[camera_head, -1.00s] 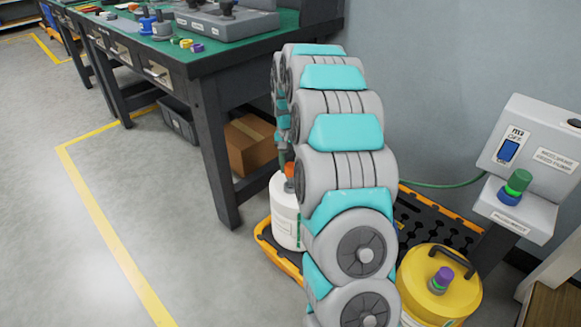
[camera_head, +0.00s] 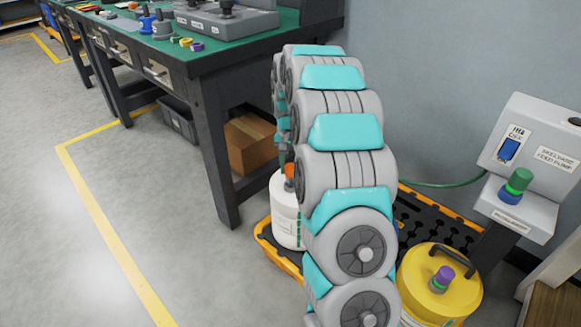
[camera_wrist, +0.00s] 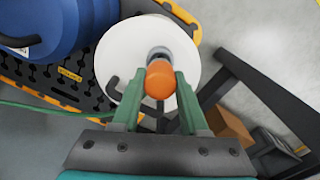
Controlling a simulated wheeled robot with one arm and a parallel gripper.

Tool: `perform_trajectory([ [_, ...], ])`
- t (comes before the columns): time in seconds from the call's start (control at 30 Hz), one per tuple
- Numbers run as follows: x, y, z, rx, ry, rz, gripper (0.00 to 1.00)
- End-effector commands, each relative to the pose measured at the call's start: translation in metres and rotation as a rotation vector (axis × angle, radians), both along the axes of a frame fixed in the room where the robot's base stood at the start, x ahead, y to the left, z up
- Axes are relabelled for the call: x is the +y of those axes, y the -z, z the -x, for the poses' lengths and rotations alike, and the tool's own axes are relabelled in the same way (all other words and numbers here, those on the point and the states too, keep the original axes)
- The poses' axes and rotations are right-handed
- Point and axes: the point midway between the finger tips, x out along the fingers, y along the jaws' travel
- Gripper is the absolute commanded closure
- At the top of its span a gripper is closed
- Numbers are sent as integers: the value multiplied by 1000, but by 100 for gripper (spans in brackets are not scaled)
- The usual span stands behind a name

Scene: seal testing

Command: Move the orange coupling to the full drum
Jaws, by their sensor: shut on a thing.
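The orange coupling (camera_wrist: 160,80) is between the green fingers of my gripper (camera_wrist: 159,84), which is shut on it. It sits over a grey fitting (camera_wrist: 158,54) at the top of a white drum (camera_wrist: 110,65); I cannot tell whether it is joined to that fitting. In the head view the coupling (camera_head: 289,170) shows just above the white drum (camera_head: 284,222), partly hidden by my arm. My gripper is mostly hidden behind the arm there. A yellow drum (camera_head: 462,295) with a purple coupling (camera_head: 442,278) stands at the lower right. I see no marking telling which drum is full.
The drums stand on an orange-edged black pallet (camera_head: 430,225). A blue drum (camera_wrist: 65,25) stands beside the white one. A pump (camera_head: 530,150) with a green coupling (camera_head: 517,182) is at the right. A green hose (camera_head: 440,185) runs behind. A workbench (camera_head: 215,62) stands left; floor beyond is clear.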

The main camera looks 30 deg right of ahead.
Motion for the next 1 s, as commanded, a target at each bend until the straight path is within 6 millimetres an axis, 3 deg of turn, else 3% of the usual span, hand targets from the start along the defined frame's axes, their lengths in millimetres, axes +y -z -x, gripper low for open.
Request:
perform_trajectory([
  [1.0, 0, 19, 0, -1, 0, 1, 100],
])
